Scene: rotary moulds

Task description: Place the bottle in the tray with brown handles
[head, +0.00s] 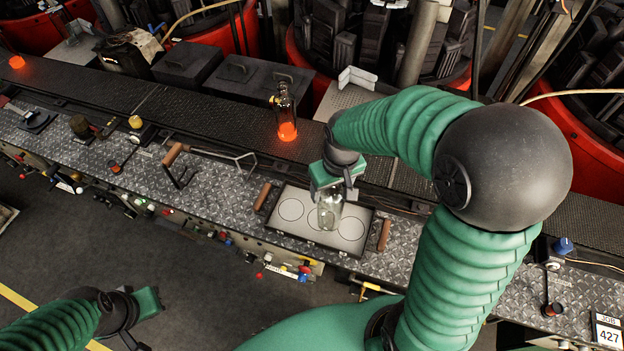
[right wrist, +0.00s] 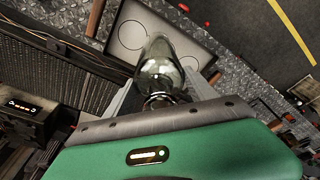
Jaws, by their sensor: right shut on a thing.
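A clear glass bottle (head: 329,211) is held upright in my right gripper (head: 338,182), over the middle of the tray. In the right wrist view the bottle (right wrist: 161,66) extends from between the fingers (right wrist: 160,95) toward the tray. The light tray (head: 318,237) has circles marked on its floor and brown handles at its left (head: 262,196) and right (head: 384,235) ends. Whether the bottle's base touches the tray floor I cannot tell. My left gripper (head: 143,318) is at the lower left, away from the bench; its jaw state is unclear.
A wire tool with a wooden handle (head: 172,154) lies on the metal bench to the left. A knobbed lever (head: 552,285) and a job card (head: 607,331) are at the right.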

